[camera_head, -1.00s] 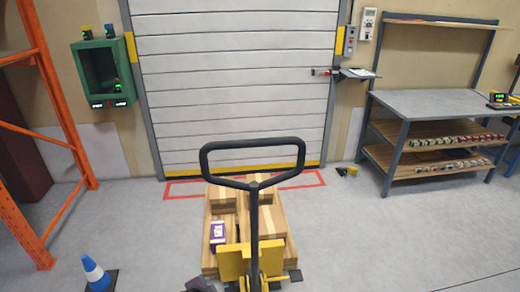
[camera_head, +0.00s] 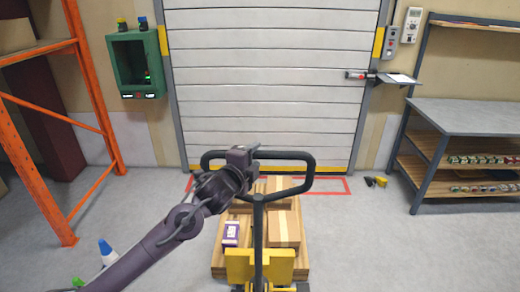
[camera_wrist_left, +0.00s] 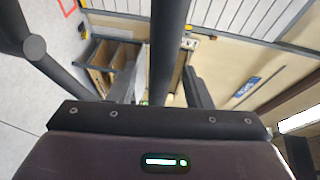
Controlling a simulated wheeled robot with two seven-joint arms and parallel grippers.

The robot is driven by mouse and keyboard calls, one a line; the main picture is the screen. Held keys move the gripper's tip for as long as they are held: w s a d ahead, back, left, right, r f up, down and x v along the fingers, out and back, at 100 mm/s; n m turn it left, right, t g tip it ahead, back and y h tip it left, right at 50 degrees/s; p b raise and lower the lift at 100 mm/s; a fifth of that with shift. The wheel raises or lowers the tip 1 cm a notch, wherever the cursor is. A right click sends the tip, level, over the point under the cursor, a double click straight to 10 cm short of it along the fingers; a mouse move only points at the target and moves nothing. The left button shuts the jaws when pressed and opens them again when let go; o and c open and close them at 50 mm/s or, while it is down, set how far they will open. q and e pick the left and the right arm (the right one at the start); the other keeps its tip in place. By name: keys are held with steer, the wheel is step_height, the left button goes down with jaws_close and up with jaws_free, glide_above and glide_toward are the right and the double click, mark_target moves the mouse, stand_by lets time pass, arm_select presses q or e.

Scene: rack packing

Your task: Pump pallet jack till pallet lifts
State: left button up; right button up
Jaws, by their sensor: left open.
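The pallet jack shows in the head view as a yellow body (camera_head: 240,268) with an upright dark stem and a looped handle (camera_head: 292,155). Its forks are hidden by the pallet (camera_head: 303,268), a wooden one loaded with cardboard boxes and a purple box. Whether the pallet touches the floor is hard to tell. My left gripper (camera_head: 250,150) is at the handle's top bar, left of its middle. In the left wrist view the dark handle bar (camera_wrist_left: 168,50) runs between the open fingers (camera_wrist_left: 167,90); contact is unclear. My right gripper is out of view.
A closed shutter door (camera_head: 270,80) stands behind the pallet. A shelved workbench (camera_head: 470,115) stands at right. The floor right of the jack is clear.

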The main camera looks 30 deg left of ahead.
arm_select(q)
steer(key=w, duration=0.2)
steer(key=w+p, duration=0.1)
steer(key=w, duration=0.1)
steer(key=shift+f, duration=0.25)
jaws_close()
